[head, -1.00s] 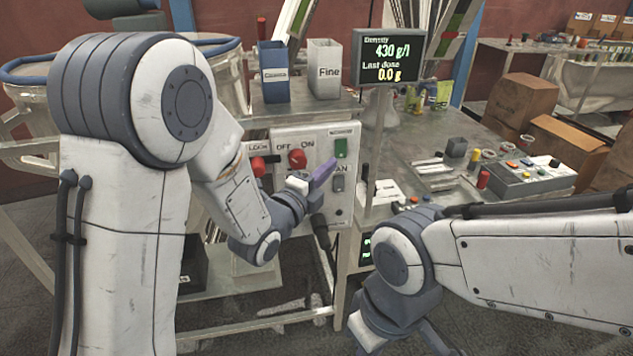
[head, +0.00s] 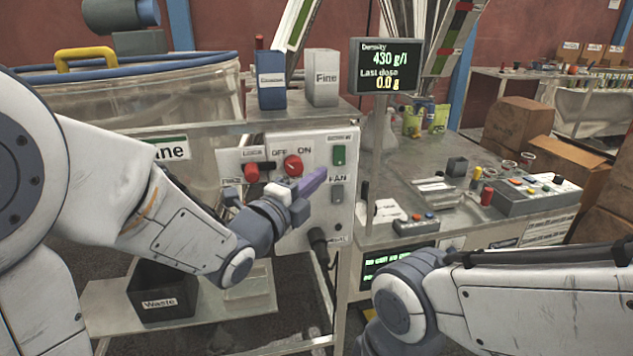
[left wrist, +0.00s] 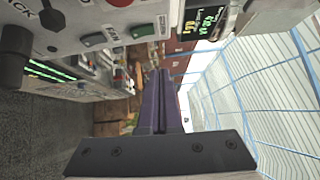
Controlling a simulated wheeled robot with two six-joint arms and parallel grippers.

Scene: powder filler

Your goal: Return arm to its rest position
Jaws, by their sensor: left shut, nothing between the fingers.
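My left arm comes in from the left in the head view, bent at the elbow. My left gripper (head: 313,182) is shut and empty. Its purple fingers are in front of the control panel (head: 262,218), in line with the area between the red ON/OFF knob (head: 293,165) and the FAN switch (head: 337,193). In the left wrist view the fingers (left wrist: 161,100) lie together, with the panel (left wrist: 75,20) at the upper left. I cannot tell the exact gap to the panel. My right arm (head: 405,305) shows at the lower right; its gripper is out of the picture.
A blue container (head: 272,88) and a white Fine container (head: 322,88) stand above the panel. The display (head: 386,66) reads 430 g/l and 0.0 g. A black Waste bin (head: 160,290) sits low at left. A button box (head: 535,193) stands on the right bench.

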